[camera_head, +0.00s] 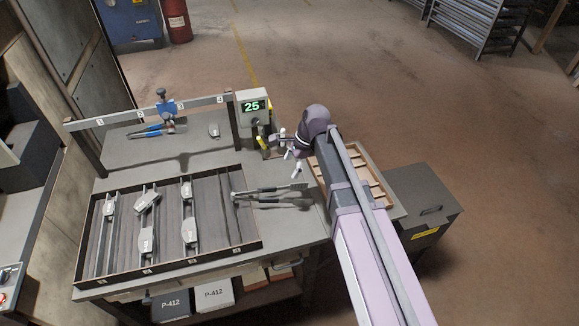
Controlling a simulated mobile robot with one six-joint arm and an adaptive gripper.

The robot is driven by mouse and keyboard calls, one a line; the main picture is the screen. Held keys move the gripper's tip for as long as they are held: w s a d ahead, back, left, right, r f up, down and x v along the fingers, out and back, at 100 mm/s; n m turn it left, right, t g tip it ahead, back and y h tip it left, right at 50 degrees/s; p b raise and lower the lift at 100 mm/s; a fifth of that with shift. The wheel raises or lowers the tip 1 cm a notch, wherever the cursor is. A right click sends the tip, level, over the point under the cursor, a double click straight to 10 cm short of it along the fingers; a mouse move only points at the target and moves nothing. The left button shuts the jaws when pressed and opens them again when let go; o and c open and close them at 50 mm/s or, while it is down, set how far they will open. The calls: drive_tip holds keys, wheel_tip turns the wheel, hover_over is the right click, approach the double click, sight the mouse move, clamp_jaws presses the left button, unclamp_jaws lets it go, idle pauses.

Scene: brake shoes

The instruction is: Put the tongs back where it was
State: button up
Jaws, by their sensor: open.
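Long grey tongs (270,191) lie across the table to the right of the brake-shoe tray, with their left end close to the tray's right wall. A dark shadow shows just below them. My gripper (288,152) is above the table's right part, behind the tongs in the picture and apart from them. It is open and nothing shows between its fingers. A blue-handled tool (150,131) lies near the rail at the back left.
The tray (256,215) holds several metal brake shoes (189,232). A numbered rail (100,120) spans the back. A display (253,106) reading 25 and a yellow-topped item (263,143) stand near my gripper. A shallow wooden box (381,197) lies right of my arm.

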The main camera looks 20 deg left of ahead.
drive_tip(key=shift+p+v, duration=2.45)
drive_tip(key=shift+v, duration=0.5)
drive_tip(key=s+d+n+t+h, duration=0.1)
drive_tip(key=s+d+n, duration=0.3)
drive_tip(key=d, duration=1.2)
drive_tip(key=s+d+f+n+t+h, duration=0.1)
drive_tip(key=s+d+n+h, duration=0.2)
drive_tip(key=d+n, duration=0.4)
drive_tip(key=s+d, duration=0.1)
drive_tip(key=d, duration=0.8)
drive_tip(key=shift+s+d+f+n, duration=0.2)
drive_tip(key=shift+s+n, duration=0.15)
drive_tip(key=shift+n, duration=0.05)
drive_tip(key=shift+c, duration=0.2)
drive_tip(key=c, duration=0.6)
drive_tip(key=shift+o, duration=0.2)
